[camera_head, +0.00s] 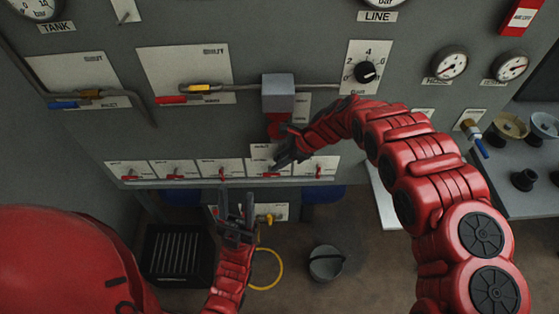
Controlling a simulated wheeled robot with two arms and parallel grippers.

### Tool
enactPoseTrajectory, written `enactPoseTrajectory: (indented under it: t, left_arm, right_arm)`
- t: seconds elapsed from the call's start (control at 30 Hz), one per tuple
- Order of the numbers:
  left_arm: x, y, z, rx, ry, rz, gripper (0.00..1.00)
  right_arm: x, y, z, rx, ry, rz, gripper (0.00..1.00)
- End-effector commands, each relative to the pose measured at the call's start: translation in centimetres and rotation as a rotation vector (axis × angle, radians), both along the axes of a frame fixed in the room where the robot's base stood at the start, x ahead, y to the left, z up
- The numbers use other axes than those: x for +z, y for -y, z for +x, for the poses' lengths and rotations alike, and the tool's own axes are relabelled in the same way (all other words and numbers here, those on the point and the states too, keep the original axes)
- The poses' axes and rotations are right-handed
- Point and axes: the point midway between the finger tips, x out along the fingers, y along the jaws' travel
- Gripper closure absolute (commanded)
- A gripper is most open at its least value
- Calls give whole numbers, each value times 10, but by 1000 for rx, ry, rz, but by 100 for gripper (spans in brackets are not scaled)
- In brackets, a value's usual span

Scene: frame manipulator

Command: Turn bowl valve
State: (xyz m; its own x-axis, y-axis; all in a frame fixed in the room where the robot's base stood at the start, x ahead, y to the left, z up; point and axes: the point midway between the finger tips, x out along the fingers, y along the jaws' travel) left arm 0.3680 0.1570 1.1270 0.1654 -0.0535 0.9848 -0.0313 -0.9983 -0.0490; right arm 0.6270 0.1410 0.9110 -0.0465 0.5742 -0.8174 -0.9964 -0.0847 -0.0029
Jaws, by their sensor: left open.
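No legible label tells me which valve is the bowl valve. A row of small red-handled valves (174,175) runs along the lower panel. A brass valve with a yellow handle (266,218) sits on a plate below that row. My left gripper (236,193) is open and empty, fingers pointing up, just left of the yellow-handled valve and below the row; I see no contact. My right gripper (280,160) reaches in from the right, its fingers over the row near a red handle (271,174). Whether it touches that handle or is open is unclear.
A grey box (278,93) with a red part below juts out above my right gripper. Other valves have blue (62,105) and red (171,99) handles. A black crate (178,254), a yellow ring (266,268) and a grey bucket (326,263) are on the floor.

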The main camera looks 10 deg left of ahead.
Motion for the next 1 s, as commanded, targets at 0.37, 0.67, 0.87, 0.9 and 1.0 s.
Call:
enactPoseTrajectory:
  t: [0.37, 0.67, 0.87, 0.9, 1.0]
  left_arm:
    - [-1, 0, 0, 0, 0, 0, 50]
    - [7, 0, 0, 0, 0, 0, 50]
    - [58, 0, 0, 0, 0, 0, 50]
    - [65, 0, 0, 0, 0, 0, 50]
    - [81, 0, 0, 0, 0, 0, 50]
  right_arm:
    - [5, 4, 1, -1, 0, -1, 67]
    - [57, 38, 5, -5, 2, -2, 67]
    - [100, 63, 6, -2, 0, 0, 67]
    - [107, 68, 6, -2, 0, 0, 67]
    - [122, 80, 8, -4, -1, 0, 67]
